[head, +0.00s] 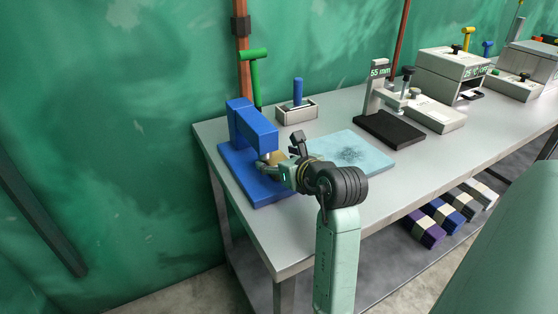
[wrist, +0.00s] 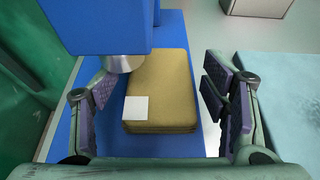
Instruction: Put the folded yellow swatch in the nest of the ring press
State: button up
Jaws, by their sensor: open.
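The folded yellow swatch (wrist: 165,75), mustard-coloured with a white square label near its front left, lies on the blue base of a blue press (head: 238,122). In the wrist view the press (wrist: 95,25) overhangs at the upper left, and its round metal ram is close to the swatch's far left edge. My gripper (wrist: 160,92) is open, with one finger on each side of the swatch and visible gaps between. In the head view my gripper (head: 277,168) is at the front of the press and mostly hides the swatch. I cannot tell which press is the ring press.
Folded bundles (head: 424,228) lie on the lower shelf.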

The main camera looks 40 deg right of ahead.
jog(key=shift+r+p, duration=0.3)
jog(key=shift+r, duration=0.05)
jog(key=b+v, duration=0.3)
jog(key=v, duration=0.9)
jog(key=shift+f, duration=0.2)
jog(key=shift+c, duration=0.5)
